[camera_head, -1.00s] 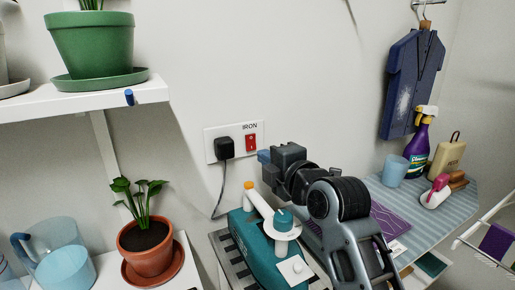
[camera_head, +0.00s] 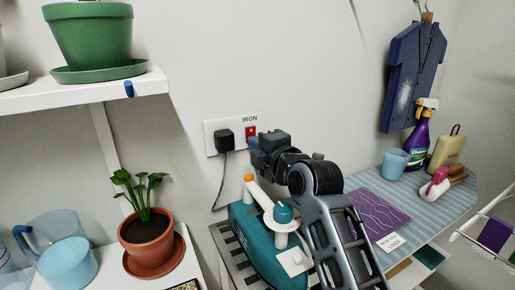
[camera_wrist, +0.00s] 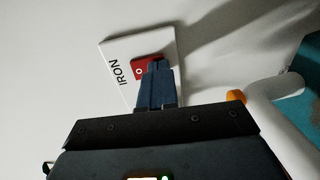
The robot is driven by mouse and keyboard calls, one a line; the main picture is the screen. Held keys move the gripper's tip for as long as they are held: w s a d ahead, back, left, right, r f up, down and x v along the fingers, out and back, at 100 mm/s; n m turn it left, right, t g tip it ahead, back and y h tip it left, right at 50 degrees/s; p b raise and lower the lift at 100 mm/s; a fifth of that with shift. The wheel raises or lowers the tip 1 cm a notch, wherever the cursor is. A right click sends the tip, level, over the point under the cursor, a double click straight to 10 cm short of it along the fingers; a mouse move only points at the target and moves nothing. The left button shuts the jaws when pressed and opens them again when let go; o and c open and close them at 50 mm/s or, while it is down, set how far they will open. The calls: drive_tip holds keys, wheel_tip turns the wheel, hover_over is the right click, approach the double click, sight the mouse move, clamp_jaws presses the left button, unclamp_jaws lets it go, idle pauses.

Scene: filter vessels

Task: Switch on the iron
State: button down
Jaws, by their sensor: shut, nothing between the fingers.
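The red switch (camera_head: 251,131) sits on a white wall plate (camera_head: 213,126) marked IRON, with a black plug (camera_head: 225,141) beside it. My gripper (camera_head: 254,141) is shut and empty, its fingertips at the lower part of the switch. In the wrist view, the shut fingers (camera_wrist: 157,66) overlap the red switch (camera_wrist: 140,70); I cannot tell whether they touch it. The lower part of the switch is hidden behind them. The teal iron (camera_head: 255,246) with a white handle stands on a dark ribbed rest below the plate.
A striped ironing board (camera_head: 385,187) with a purple cloth (camera_head: 378,216), a cup and bottles lies to the right. A potted plant (camera_head: 147,240) and a blue jug (camera_head: 66,262) stand at lower left. A shelf (camera_head: 100,94) with a green pot juts out at upper left.

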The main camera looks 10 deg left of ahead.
drive_tip(key=v, duration=0.7)
drive_tip(key=shift+s+d+b, duration=0.2)
drive_tip(key=shift+s+b, duration=0.1)
drive_tip(key=shift+b, duration=0.15)
drive_tip(key=shift+d+f, duration=0.1)
